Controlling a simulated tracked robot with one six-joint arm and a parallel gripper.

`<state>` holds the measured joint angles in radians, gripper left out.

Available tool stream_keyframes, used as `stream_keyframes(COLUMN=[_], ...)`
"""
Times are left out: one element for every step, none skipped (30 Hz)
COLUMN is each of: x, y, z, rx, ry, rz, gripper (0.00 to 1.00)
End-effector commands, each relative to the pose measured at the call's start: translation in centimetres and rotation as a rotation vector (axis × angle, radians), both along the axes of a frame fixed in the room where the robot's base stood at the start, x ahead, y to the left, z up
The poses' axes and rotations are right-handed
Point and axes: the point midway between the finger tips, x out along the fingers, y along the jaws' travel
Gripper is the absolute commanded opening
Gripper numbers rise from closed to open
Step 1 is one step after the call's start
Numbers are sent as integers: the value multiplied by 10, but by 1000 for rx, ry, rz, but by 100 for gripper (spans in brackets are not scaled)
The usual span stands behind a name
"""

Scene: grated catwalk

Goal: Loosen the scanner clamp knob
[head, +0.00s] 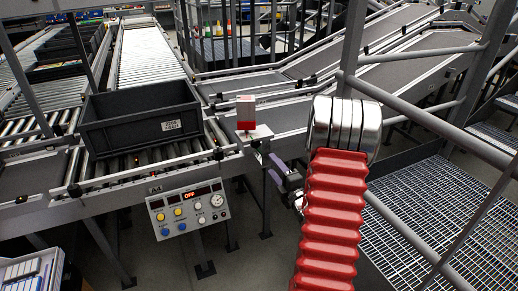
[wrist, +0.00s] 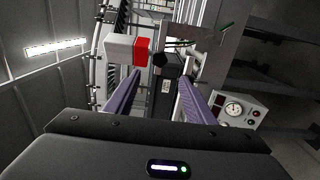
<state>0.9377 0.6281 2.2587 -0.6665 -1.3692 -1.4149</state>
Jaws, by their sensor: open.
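The scanner (head: 246,112), a red and white box, sits on a bracket beside the roller conveyor in the head view. It also shows upper left of centre in the wrist view (wrist: 128,48). A black knob (wrist: 160,60) is just right of the scanner in the wrist view, ahead of the gap between my fingertips. In the head view a small dark part below the scanner (head: 256,144) may be this knob. My gripper (wrist: 159,79) is open, its two purple fingers apart with nothing between them. In the head view my gripper (head: 274,168) is below and right of the scanner, partly hidden by my red arm.
A dark grey tote (head: 139,120) stands on the conveyor rollers, left of the scanner. A control panel (head: 188,209) with buttons, a gauge and an "OFF" display hangs at the conveyor's front. Grey railings (head: 430,118) and grating (head: 430,215) lie to the right.

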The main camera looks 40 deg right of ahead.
Motion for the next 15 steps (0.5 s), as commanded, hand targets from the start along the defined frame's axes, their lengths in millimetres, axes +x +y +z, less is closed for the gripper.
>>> stream_keyframes(x=[3,4,7,10,13,17,21,25,31,35,40,46,51,55,61], y=[0,-1,-1,-2,-3,-5,-6,-7,-8,-9,-11,-13,-14,-15,-17], z=[0,0,0,0,0,0,0,0,0,0,0,0,0,0,0], rx=[0,0,0,0,-2,0,0,-1,-1,-1,-1,-1,-1,-1,0], ry=[0,0,-1,-1,-2,-1,-1,-1,-1,-1,-1,0,-1,-2,-1], rz=[1,2,2,2,2,1,1,2,3,3,2,1,2,2,2], gripper=[49,49,49,49,49,49,49,49,49,49,49,49,49,49,49])
